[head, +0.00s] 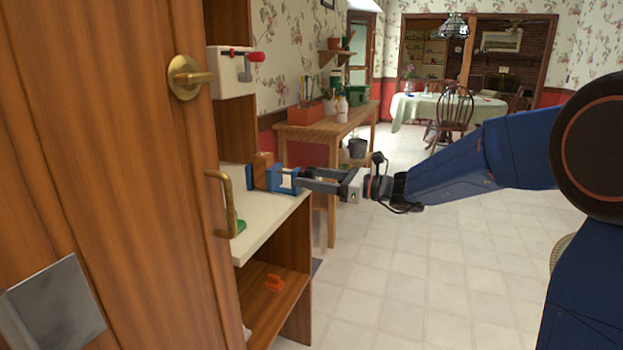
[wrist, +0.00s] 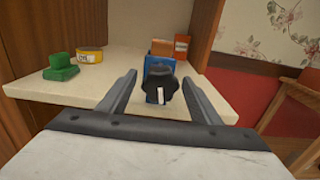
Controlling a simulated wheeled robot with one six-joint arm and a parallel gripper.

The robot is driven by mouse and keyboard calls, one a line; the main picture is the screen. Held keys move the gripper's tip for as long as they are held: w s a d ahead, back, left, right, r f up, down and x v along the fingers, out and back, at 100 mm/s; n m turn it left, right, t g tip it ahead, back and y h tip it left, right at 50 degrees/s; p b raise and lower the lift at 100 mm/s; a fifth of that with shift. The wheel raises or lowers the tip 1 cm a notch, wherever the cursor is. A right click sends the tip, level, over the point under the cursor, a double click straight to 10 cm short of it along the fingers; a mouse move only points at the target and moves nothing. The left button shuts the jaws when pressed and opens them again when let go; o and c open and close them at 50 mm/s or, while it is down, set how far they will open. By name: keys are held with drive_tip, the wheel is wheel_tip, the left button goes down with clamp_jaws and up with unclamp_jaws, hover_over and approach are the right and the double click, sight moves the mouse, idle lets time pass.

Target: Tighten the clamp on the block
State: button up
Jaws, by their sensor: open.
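The blue clamp (head: 271,177) stands on the cream shelf top near its edge, with a brown wooden block (head: 263,163) in or against it. In the wrist view the clamp (wrist: 152,66) shows behind its black knob (wrist: 163,87), which has a white mark pointing up and down. The block (wrist: 163,47) shows partly behind the clamp. My gripper (head: 300,180) is open, with its fingers reaching toward the knob. In the wrist view the fingertips of my gripper (wrist: 158,75) lie left and right of the knob, with gaps on both sides. Whether the clamp presses on the block cannot be told.
The cream shelf top (wrist: 45,85) also holds a green object (wrist: 61,68), a yellow tape roll (wrist: 89,55) and an orange-red box (wrist: 182,47). A wooden door (head: 110,130) with brass handles fills the left. Open floor (head: 430,270) lies to the right.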

drive_tip(key=shift+a, duration=0.1)
drive_tip(key=shift+c, duration=0.6)
drive_tip(key=c, duration=0.9)
drive_tip(key=shift+m, duration=0.7)
drive_tip(key=o, duration=1)
drive_tip(key=v, duration=1.7)
drive_tip(key=shift+d, duration=0.2)
